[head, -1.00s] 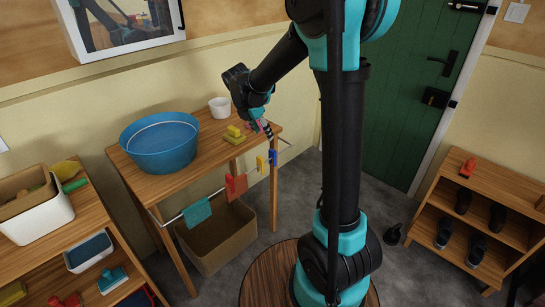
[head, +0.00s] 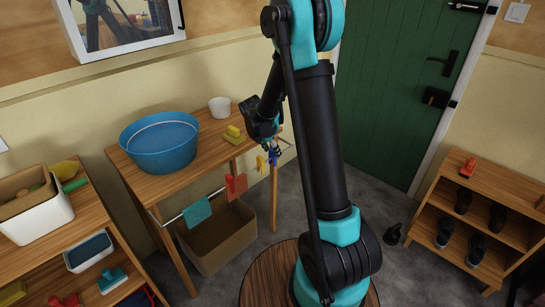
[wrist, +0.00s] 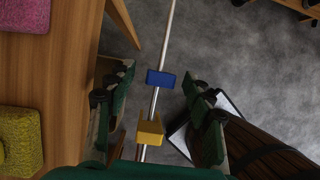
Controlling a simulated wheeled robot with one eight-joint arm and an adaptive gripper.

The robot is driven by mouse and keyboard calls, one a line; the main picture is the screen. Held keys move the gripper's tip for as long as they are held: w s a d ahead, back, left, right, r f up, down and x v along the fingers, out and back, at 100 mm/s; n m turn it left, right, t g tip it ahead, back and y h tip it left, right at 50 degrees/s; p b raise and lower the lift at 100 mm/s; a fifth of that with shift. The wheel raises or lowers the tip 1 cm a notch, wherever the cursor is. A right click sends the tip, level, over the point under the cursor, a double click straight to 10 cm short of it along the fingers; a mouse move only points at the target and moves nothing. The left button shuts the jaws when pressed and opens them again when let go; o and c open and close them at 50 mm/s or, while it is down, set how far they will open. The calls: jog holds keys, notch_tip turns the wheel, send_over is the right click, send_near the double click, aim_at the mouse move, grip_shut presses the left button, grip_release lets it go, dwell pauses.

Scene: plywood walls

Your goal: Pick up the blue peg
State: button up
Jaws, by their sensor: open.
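The blue peg (wrist: 161,77) is clipped on a thin metal rail (wrist: 169,30) along the table's edge. In the wrist view it lies between my two fingers, nearer the fingertips, with space on both sides. A yellow peg (wrist: 150,130) sits on the same rail, closer to my palm. My gripper (wrist: 158,82) is open, one finger on each side of the rail, and holds nothing. In the head view my gripper (head: 270,148) is at the rail's right end by the table corner; the blue peg is partly hidden there and the yellow peg (head: 262,163) shows just left.

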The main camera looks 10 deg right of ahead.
jog(key=shift+w+d+f, duration=0.15)
jog(key=shift+d+f, duration=0.1)
jog(key=shift+f, duration=0.4)
jog(key=shift+c, duration=0.2)
jog(key=c, duration=0.8)
jog(key=shift+r, duration=0.15)
jog(key=shift+c, duration=0.2)
